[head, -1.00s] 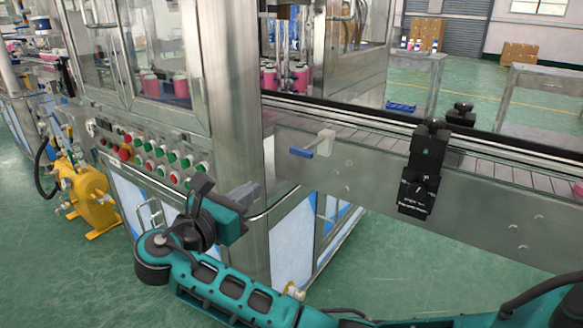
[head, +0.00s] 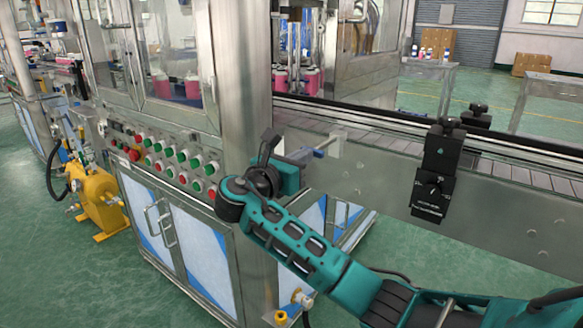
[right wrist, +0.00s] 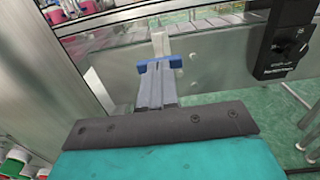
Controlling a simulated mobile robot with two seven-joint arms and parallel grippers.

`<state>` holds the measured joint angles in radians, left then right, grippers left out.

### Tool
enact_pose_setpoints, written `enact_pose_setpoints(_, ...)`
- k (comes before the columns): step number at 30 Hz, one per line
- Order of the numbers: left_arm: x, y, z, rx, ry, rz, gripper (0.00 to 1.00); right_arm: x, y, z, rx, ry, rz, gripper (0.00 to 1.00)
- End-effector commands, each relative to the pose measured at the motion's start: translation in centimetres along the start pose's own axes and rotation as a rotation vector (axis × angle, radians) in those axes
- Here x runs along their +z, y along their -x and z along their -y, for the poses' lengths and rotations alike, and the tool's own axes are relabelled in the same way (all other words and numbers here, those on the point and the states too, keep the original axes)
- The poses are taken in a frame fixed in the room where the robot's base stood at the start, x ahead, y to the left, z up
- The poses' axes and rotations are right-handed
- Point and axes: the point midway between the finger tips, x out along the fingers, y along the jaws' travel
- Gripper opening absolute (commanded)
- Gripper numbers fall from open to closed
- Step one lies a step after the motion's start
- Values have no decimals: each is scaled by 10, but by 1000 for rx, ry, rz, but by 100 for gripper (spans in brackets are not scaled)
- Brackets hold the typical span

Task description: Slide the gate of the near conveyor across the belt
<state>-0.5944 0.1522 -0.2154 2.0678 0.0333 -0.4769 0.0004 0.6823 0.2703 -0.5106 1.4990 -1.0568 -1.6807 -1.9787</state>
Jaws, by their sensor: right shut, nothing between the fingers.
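The gate of the near conveyor shows in the head view as a small pale block (head: 334,142) on the side wall, with a blue handle (head: 319,153) on its near end. In the right wrist view the blue handle (right wrist: 175,62) lies across the fingertips, with the pale stem (right wrist: 158,42) behind it. My right gripper (head: 305,154) is shut and empty, its fingertips right at the blue handle; in the right wrist view the shut fingers (right wrist: 157,82) point at it. Whether they touch it I cannot tell. My left gripper is not in view.
The slatted belt (head: 375,140) runs behind the side wall. A black sensor box (head: 437,170) is mounted on the wall to the right of the gate. A steel machine post stands close on the left, beside a button panel (head: 165,155). The wall between gate and box is clear.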

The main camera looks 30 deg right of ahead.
Motion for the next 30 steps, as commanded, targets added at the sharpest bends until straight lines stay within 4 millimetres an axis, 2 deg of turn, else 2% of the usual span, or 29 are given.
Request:
enact_pose_setpoints(13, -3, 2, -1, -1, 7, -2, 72, 2, -6, 0, -2, 1, 0, 0)
enact_pose_setpoints(17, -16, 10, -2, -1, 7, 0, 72, 6, -21, 0, -4, 5, 2, 0)
enact_pose_setpoints(24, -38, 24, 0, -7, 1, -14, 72, 5, -62, 0, -3, 3, 2, 0)
enact_pose_setpoints(30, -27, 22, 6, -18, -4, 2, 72, 2, -74, 0, -1, 0, 2, 0)
